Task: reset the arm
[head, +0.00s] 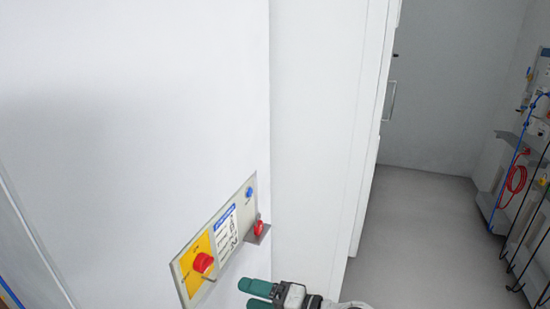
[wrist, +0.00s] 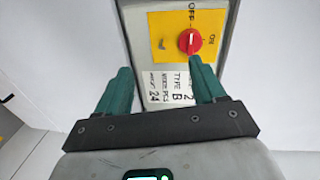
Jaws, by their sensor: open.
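My gripper (head: 258,295) is at the bottom of the head view, just right of and below a control panel on a white wall. Its two green fingers are apart and empty; they also show in the wrist view (wrist: 158,85). The panel (head: 225,235) carries a red rotary switch (head: 203,262) on a yellow plate, a label, and a blue button (head: 249,192). In the wrist view the red switch (wrist: 190,41) lies beyond the fingertips, near the right finger, with OFF and ON marks around it. I cannot tell whether a finger touches the panel.
A red knob on a small bracket (head: 258,230) juts out at the panel's right edge, close above my gripper. White wall (head: 130,120) surrounds the panel. Grey floor (head: 415,225) is open to the right. Equipment with a red coiled hose (head: 515,182) and black hooks stands at the far right.

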